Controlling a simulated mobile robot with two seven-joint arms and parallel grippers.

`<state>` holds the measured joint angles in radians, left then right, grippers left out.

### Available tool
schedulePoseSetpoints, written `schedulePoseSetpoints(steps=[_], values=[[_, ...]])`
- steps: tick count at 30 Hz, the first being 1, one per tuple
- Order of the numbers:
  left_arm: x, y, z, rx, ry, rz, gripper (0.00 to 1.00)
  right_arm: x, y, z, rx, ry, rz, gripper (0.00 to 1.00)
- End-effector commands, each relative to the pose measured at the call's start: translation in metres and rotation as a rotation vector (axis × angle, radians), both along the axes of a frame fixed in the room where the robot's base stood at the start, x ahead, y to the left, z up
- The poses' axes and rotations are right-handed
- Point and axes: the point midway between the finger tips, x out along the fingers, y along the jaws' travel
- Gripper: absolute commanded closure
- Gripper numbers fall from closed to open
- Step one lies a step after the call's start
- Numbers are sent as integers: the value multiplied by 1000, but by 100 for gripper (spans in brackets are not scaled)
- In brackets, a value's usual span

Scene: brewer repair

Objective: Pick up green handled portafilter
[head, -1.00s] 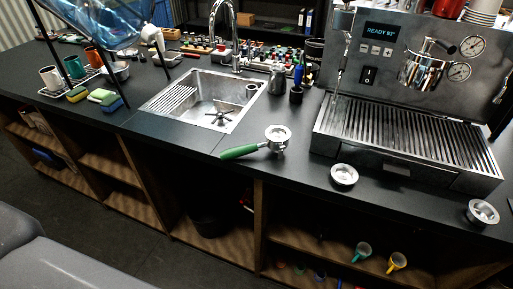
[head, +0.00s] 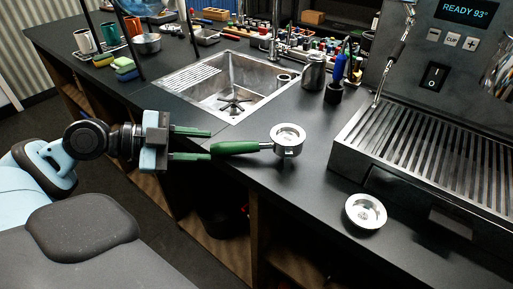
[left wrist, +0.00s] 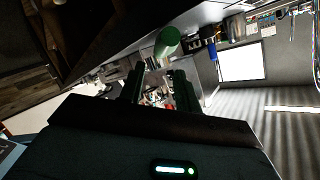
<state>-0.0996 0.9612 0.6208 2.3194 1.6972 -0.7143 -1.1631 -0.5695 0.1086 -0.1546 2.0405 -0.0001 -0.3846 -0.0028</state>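The green-handled portafilter (head: 236,147) lies on the dark counter in front of the sink. Its metal basket head (head: 288,140) is to the right and its handle points left. My left gripper (head: 211,144) is open, with its two fingers pointing right at the handle's end. The fingertips are at or just short of the handle's tip; I cannot tell whether they touch it. In the left wrist view the green handle end (left wrist: 167,40) shows just beyond the open fingers (left wrist: 158,77). My right gripper is in neither view.
A sink (head: 232,92) lies behind the portafilter. The espresso machine's drip tray (head: 430,150) is at the right. A round metal basket (head: 365,211) sits near the counter's front edge. Open shelves lie below the counter.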

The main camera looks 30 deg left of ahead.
Motion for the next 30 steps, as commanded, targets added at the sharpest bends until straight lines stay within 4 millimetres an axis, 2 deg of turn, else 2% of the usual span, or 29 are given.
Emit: schedulePoseSetpoints(steps=[7, 15, 25, 30], values=[[2, -3, 3, 3, -8, -11, 67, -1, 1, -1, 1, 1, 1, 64], [17, -15, -5, 3, -5, -10, 67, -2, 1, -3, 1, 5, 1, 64], [22, -18, -7, 2, -5, -8, 67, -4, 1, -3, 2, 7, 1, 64], [33, -26, -12, 4, -7, -10, 67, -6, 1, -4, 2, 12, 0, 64]])
